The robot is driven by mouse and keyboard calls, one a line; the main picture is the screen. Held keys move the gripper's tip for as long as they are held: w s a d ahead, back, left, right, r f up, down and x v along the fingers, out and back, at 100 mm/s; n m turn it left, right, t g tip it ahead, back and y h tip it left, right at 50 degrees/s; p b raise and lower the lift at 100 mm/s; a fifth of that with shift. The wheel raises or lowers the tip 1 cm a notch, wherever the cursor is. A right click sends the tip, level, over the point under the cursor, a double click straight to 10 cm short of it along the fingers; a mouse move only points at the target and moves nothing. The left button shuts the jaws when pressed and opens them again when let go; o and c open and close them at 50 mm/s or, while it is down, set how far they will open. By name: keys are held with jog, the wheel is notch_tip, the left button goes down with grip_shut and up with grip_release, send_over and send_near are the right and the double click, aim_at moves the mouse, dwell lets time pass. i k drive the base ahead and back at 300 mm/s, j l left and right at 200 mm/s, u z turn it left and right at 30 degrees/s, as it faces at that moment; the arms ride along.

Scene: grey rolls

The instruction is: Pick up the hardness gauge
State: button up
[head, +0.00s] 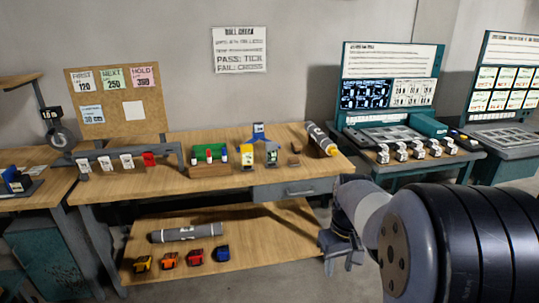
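No label marks the hardness gauge, so I cannot tell for certain which thing it is. A dark grey cylinder with a pale band and an orange-yellow tip (321,140) lies at the right end of the wooden bench (225,182) and may be it. A blue piece (258,130) stands further left, behind small yellow and green-marked items. My gripper (341,264) hangs low in front of the bench's right end, below the bench top and apart from everything. Its fingers point down with a gap between them, and nothing shows in it.
A wooden block with red, green and blue pieces (210,170) stands mid-bench. The lower shelf holds a grey roll (186,232) and several coloured clips (196,257). A teal-framed station (385,130) stands right of the bench. The bench's front strip is mostly clear.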

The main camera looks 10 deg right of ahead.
aim_at(271, 147)
jog(key=i+j, duration=0.1)
jog(key=i, duration=2.65)
jog(key=l+z, duration=0.05)
jog(key=l, duration=0.1)
